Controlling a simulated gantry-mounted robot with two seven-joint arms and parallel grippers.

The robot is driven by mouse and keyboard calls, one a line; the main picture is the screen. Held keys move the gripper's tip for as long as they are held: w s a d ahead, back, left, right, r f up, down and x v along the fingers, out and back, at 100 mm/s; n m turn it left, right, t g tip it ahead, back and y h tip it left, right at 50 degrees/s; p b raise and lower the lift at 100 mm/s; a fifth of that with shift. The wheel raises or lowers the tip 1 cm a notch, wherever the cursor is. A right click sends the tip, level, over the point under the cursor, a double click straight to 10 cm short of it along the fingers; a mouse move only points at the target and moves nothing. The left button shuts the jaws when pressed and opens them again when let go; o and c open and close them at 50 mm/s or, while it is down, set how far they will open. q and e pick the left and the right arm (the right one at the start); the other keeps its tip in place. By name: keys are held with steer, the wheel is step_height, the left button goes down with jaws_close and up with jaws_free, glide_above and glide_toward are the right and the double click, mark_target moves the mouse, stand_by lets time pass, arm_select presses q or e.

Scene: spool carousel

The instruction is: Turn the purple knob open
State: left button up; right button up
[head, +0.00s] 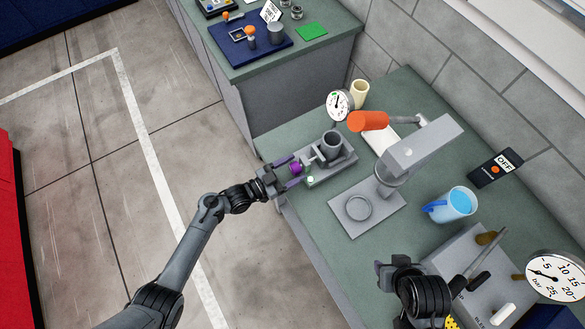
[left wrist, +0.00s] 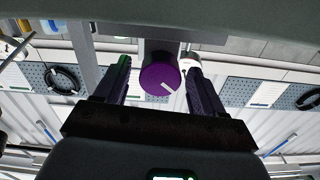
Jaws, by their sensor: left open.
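The purple knob (head: 296,168) is on the front of a grey fixture (head: 333,167) near the left edge of the green bench. In the left wrist view the knob (left wrist: 160,78) is a round purple disc with a pale pointer mark toward its lower right. My left gripper (head: 290,173) is open, with one finger on each side of the knob. In the left wrist view gaps show between the knob and both fingers (left wrist: 160,85).
A grey lever machine (head: 425,150) with an orange handle (head: 368,121) stands right of the fixture. A blue jug (head: 455,203), a dial gauge (head: 338,104) and a large bar gauge (head: 555,276) are also on the bench. The floor left of the bench is clear.

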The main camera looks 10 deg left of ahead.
arm_select(q)
steer(key=c, duration=1)
steer(key=n+p, duration=0.1)
steer(key=n, duration=0.2)
steer(key=shift+w+n+p, duration=0.1)
steer(key=shift+n+p, duration=0.4)
steer(key=shift+n, duration=1.5)
